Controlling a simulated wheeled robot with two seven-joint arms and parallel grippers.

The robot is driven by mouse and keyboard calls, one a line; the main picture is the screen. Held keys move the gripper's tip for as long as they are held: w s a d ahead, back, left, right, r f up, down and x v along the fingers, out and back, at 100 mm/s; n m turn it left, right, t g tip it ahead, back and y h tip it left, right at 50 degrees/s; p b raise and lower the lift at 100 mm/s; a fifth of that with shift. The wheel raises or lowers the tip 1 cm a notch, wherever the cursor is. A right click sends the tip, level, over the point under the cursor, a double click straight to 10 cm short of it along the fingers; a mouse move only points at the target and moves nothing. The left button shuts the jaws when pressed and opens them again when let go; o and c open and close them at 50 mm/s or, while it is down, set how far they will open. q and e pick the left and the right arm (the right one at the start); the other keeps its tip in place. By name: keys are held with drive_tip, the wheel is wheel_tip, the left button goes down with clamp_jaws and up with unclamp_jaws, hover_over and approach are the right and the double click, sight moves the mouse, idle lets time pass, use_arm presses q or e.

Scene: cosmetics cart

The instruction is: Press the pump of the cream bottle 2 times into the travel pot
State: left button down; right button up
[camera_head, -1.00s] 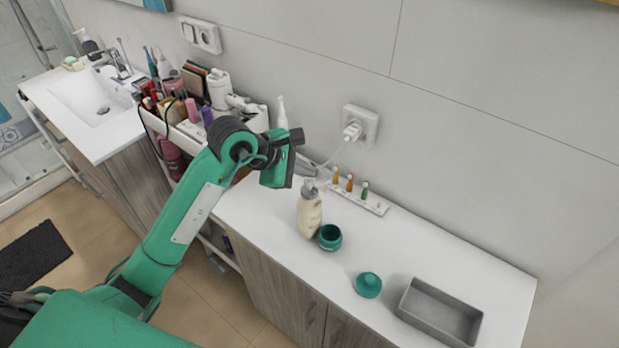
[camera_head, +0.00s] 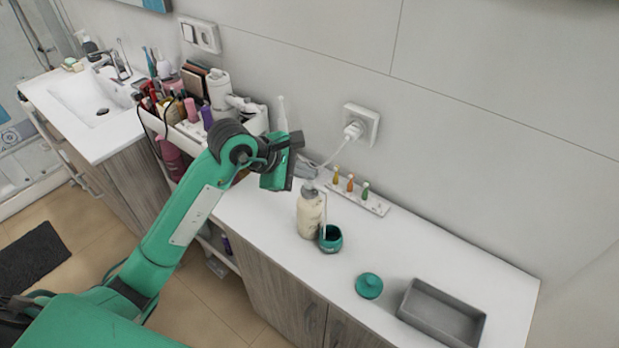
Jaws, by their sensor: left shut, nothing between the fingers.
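The cream bottle (camera_head: 311,216) is a pale bottle with a grey pump head (camera_head: 309,188), standing upright on the white counter. The open teal travel pot (camera_head: 331,238) stands close beside it, below the spout. A thin pale strand of cream (camera_head: 325,216) runs down from the spout into the pot. My left gripper (camera_head: 309,171) is shut and empty, its fingertips right at the top of the pump head, seemingly touching it. The teal pot lid (camera_head: 368,286) lies on the counter to the right. My right gripper is not in view.
A grey tray (camera_head: 403,308) sits at the right. A white strip with small coloured vials (camera_head: 351,183) lies behind the bottle, near a wall socket (camera_head: 361,124) with a plugged cable. A crowded cosmetics cart (camera_head: 187,129) stands left. Counter between lid and wall is clear.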

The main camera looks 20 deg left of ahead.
sight(305, 182)
use_arm(q)
drive_tip(key=shift+f, duration=0.25)
drive_tip(key=shift+r, duration=0.15)
idle(0.3)
drive_tip(key=shift+r+p, duration=0.4)
drive_tip(key=shift+r, duration=0.7)
drive_tip(key=shift+r+p, duration=1.2)
drive_tip(key=shift+r, duration=1.35)
